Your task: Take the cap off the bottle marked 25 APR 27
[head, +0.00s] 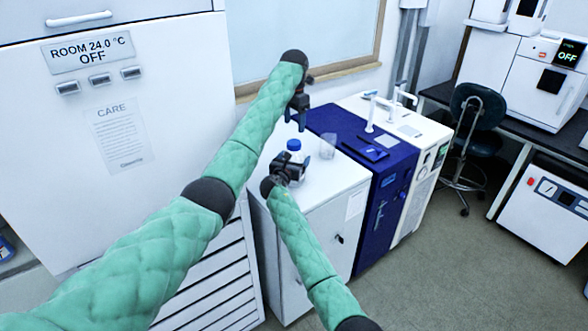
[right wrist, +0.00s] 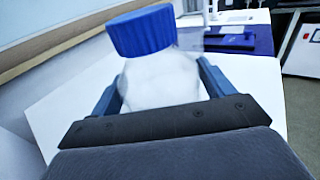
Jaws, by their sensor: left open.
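A bottle (head: 293,155) with a blue cap (head: 294,145) stands upright on the white cabinet top. No date marking is readable on it. In the right wrist view its white body (right wrist: 160,80) fills the space between my blue fingers, with the cap (right wrist: 142,32) above them. My right gripper (head: 291,166) is at the bottle's body, below the cap, and looks shut on it. It also shows in the right wrist view (right wrist: 160,88). My left gripper (head: 296,118) is open and empty, pointing down above the cap, apart from it.
A clear beaker (head: 328,147) stands just right of the bottle. The white cabinet (head: 315,205) adjoins a blue instrument (head: 368,165) and a white one (head: 411,130) with raised arms. A window ledge (head: 345,68) lies behind. Floor at right is clear near the chair (head: 478,115).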

